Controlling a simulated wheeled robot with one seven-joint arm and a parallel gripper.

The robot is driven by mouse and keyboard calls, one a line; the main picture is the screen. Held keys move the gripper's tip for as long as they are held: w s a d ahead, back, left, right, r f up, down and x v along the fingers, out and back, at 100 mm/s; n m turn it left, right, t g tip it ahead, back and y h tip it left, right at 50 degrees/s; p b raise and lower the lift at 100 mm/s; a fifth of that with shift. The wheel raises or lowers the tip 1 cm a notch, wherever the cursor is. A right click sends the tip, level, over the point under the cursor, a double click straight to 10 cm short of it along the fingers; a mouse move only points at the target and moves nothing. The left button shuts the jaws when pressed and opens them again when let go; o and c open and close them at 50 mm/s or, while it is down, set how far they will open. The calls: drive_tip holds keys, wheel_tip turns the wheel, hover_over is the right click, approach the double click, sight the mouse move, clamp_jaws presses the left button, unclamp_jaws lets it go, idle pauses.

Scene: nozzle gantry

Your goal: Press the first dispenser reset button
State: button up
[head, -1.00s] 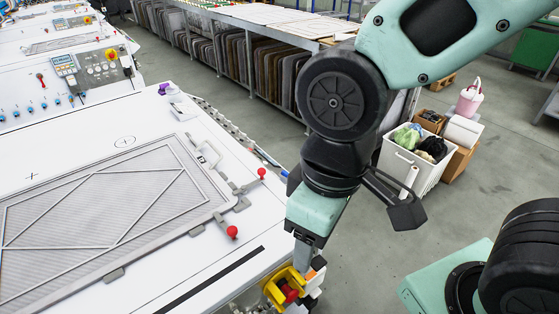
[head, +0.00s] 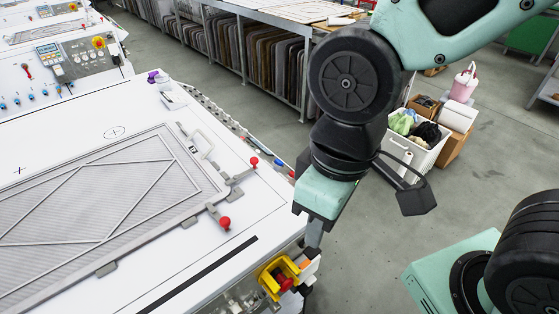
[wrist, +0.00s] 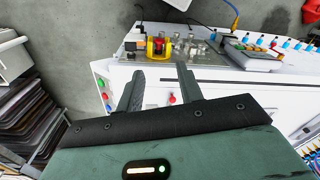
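A yellow guard (head: 267,283) around a red button (head: 286,284) is at the corner of the white machine in the head view. In the wrist view the same guard (wrist: 151,47) and red button (wrist: 159,41) sit beyond my fingertips. A green button (wrist: 105,96) and a red one (wrist: 172,99) show on the white front panel. No label is readable, so I cannot tell which is the first dispenser reset button. My gripper (wrist: 158,70) is open and empty in the wrist view. In the head view my gripper (head: 313,235) points down above the guard, apart from it.
A white machine bed with a framed mesh screen (head: 70,205) and red-knobbed clamps (head: 224,223) fills the left. A rack of screens (head: 270,65) stands behind. A white bin (head: 410,150) of rags stands on the floor at right. Open floor lies between.

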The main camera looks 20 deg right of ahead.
clamp_jaws()
idle(1.4)
